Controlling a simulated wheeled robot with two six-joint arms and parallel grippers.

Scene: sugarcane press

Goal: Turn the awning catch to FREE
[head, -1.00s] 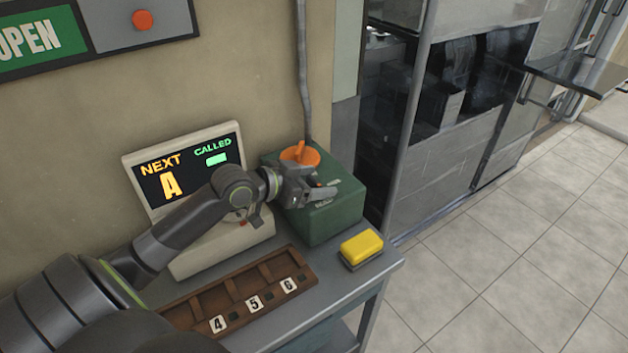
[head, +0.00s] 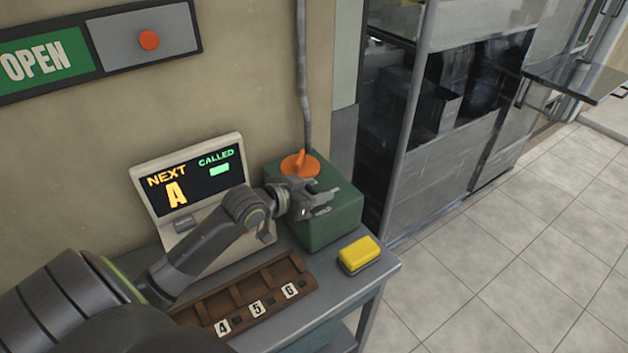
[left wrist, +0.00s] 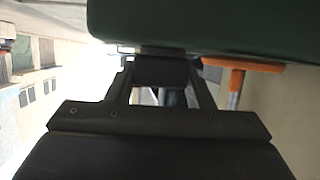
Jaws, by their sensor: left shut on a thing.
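A green box (head: 335,230) stands at the table's far right corner, with the word HOLD on its top. An orange turn knob on an orange disc (head: 300,162) is at the box's rear. My left gripper (head: 322,195) is low over the box top, in front of the knob, shut on what seems to be the awning catch, mostly hidden by the fingers. In the left wrist view the gripper (left wrist: 163,75) lies close against the green box (left wrist: 200,25), and the orange knob (left wrist: 236,85) stands apart beside it. No FREE label is readable. My right gripper is not in view.
A screen unit (head: 190,180) reading NEXT A stands left of the box. An OPEN sign (head: 45,62) hangs on the wall. The tiled floor at right is clear.

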